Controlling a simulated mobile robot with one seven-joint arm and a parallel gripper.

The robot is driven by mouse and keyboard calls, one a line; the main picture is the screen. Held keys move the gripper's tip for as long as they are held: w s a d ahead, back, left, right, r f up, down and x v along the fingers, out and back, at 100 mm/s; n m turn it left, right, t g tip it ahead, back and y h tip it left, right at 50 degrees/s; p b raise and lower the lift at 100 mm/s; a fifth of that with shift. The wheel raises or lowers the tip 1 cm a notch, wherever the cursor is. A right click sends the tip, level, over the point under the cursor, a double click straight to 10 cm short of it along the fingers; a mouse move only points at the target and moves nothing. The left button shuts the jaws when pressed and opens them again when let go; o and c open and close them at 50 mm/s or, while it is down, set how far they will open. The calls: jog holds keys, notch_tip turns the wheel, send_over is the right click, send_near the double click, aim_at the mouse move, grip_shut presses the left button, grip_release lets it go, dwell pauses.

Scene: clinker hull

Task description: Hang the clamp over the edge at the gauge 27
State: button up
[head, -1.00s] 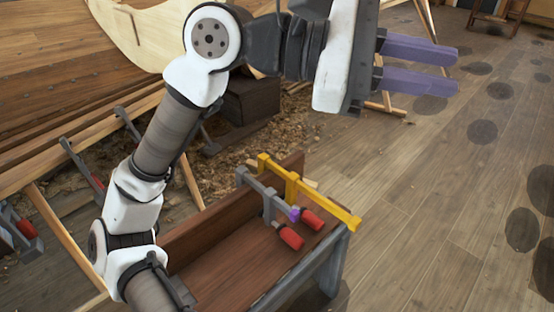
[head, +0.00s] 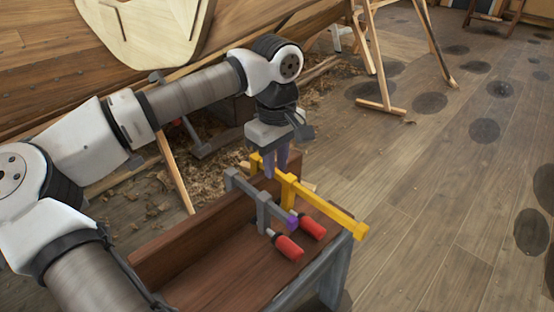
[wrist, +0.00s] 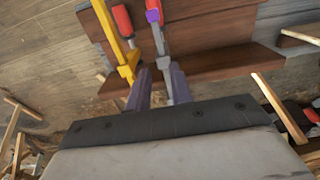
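Two clamps hang side by side over the upright board of a wooden bench. One is grey (head: 250,190) with a purple piece and a red handle; the other is yellow (head: 330,213) with a red handle. My gripper (head: 276,168) points down at the clamps' far ends, its purple fingers apart. In the wrist view, the grey clamp (wrist: 160,42) reaches toward the gap between my fingertips (wrist: 158,78). The yellow clamp (wrist: 112,35) lies just left of the left finger. I cannot tell whether the fingers touch either clamp. No gauge marked 27 is readable.
The bench (head: 205,265) stands in front with a bare top at left. Behind it is the planked hull (head: 45,50) with a pale wooden panel (head: 150,25). Trestle legs (head: 375,60) stand at the back. The floor at right is open, with dark round patches.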

aim_at(276, 207)
notch_tip(276, 207, down, 13)
jog(key=b, duration=0.9)
jog(key=shift+w+a+r, duration=0.1)
jog(key=shift+w+a, duration=0.6)
jog(key=shift+w, duration=0.05)
jog(key=shift+c, duration=0.4)
jog(key=shift+s+d, duration=0.45)
dwell(0.3)
jog(key=shift+o, duration=1.2)
jog(key=shift+r+p, duration=0.1)
jog(key=shift+p, duration=0.25)
